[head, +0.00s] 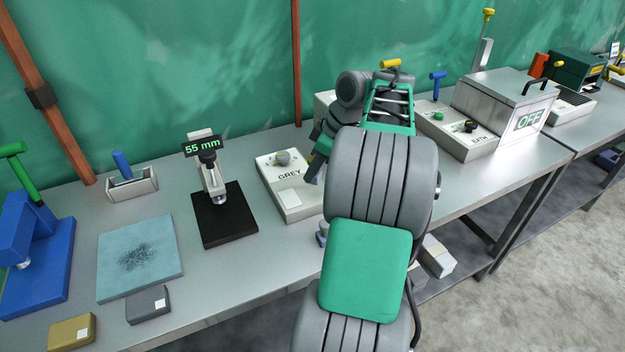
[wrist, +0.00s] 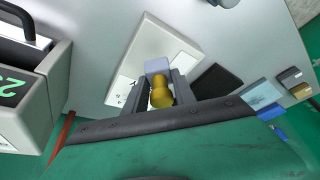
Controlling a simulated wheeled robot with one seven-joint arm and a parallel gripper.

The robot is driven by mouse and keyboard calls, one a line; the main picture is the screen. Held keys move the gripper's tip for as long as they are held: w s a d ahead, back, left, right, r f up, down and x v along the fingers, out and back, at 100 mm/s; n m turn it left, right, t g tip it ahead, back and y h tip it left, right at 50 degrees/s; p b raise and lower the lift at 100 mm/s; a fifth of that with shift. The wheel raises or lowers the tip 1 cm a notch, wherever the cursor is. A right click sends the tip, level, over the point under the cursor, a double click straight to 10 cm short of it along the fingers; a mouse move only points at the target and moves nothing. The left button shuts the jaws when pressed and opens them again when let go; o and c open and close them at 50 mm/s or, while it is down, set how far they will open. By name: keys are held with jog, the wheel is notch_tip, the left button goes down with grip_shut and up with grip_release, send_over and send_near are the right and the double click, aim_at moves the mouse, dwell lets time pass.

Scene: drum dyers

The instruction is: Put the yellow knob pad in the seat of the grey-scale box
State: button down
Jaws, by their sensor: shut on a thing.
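The grey-scale box (head: 284,188), pale with a grey knob and the word GREY, stands on the bench left of my arm. A pale box in the wrist view (wrist: 185,32), which looks like the same one, lies just past my fingers. My gripper (wrist: 160,82) is shut on the yellow knob pad (wrist: 160,97). Its yellow knob sits between the fingers, and a pale block shows beyond it over the box. I cannot tell whether it touches the box. In the head view my gripper (head: 316,163) is at the box's right side, partly hidden by my arm. The seat is not clearly visible.
A 55 mm gauge on a black base (head: 224,217) stands left of the box. A blue-grey mat (head: 150,262) and small blocks lie farther left. The bath box (head: 490,138) and a metal tank marked OFF (head: 490,100) stand right. Bare bench lies in front.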

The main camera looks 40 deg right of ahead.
jog(key=f, duration=0.2)
jog(key=w+f, duration=0.1)
jog(key=shift+w+d+f, duration=0.1)
jog(key=shift+d+f, duration=0.1)
jog(key=shift+f, duration=0.5)
jog(key=shift+f+b, duration=0.25)
jog(key=shift+b, duration=0.05)
jog(key=c, duration=1)
grip_release()
jog(key=shift+r, duration=0.1)
